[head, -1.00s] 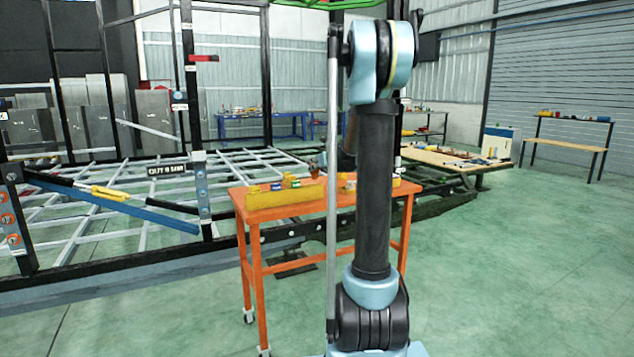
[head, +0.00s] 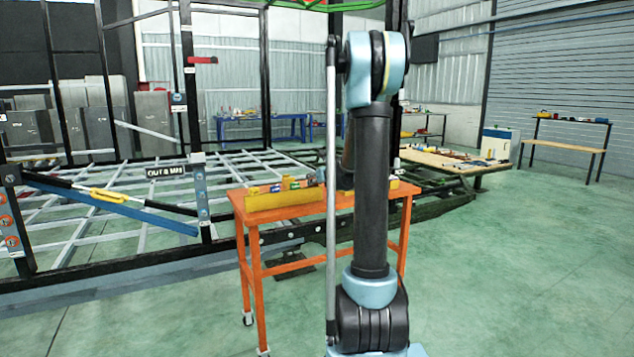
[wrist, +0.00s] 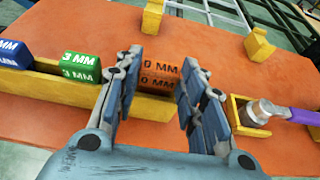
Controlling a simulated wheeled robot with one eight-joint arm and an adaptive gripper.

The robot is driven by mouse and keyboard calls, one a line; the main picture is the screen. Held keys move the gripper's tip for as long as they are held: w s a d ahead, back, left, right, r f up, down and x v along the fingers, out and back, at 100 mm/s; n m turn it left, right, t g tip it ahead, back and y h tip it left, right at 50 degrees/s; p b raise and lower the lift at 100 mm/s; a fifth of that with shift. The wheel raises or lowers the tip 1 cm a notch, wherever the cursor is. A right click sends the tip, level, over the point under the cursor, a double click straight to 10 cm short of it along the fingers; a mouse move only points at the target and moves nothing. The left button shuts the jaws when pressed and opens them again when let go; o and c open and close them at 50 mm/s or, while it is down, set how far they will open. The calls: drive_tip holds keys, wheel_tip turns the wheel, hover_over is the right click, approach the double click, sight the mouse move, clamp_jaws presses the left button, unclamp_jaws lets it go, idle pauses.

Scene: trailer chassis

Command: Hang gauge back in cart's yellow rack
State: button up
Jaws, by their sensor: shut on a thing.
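My gripper (wrist: 160,76) is shut on a brown gauge block (wrist: 158,66) marked "0 MM" in the wrist view. The yellow rack (wrist: 55,90) runs along the left on the orange cart top. A green "3 MM" block (wrist: 80,66) and a blue "MM" block (wrist: 12,54) stand in it. The held block is at the rack's right end, right of the green one; I cannot tell whether it is seated or just above. In the head view the rack (head: 284,202) sits on the orange cart (head: 262,226), and my arm hides most of the gripper.
Right of my gripper, a small yellow holder (wrist: 236,104) has a metal-headed tool with a purple handle (wrist: 300,116). Yellow posts (wrist: 259,46) stand beyond on the cart. The trailer frame (head: 110,240) lies behind the cart; the floor at right is clear.

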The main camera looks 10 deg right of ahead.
drive_tip(key=shift+f, duration=0.4)
drive_tip(key=o, duration=1)
drive_tip(key=shift+o, duration=0.2)
drive_tip(key=shift+r, duration=0.15)
drive_tip(key=v, duration=1.2)
drive_tip(key=shift+r, duration=0.45)
drive_tip(key=s+a+f+n+g, duration=0.2)
drive_tip(key=s+a+f+n, duration=0.1)
drive_tip(key=s+n, duration=0.4)
drive_tip(key=s+a+f+n+g, duration=0.25)
drive_tip(key=s+n, duration=0.25)
drive_tip(key=s, duration=0.3)
drive_tip(key=s+a+f+n+g, duration=0.2)
drive_tip(key=s+a+f+n, duration=0.1)
drive_tip(key=s+n, duration=0.4)
drive_tip(key=s+d+f+n+g+h, duration=0.2)
drive_tip(key=s+f+n, duration=0.3)
drive_tip(key=s, duration=0.6)
drive_tip(key=s+d+f+n+g+h, duration=0.2)
drive_tip(key=s+f+n, duration=0.3)
drive_tip(key=s+n, duration=0.3)
drive_tip(key=s+d, duration=0.1)
drive_tip(key=s, duration=0.2)
drive_tip(key=shift+f+n, duration=0.3)
drive_tip(key=shift+f, duration=0.1)
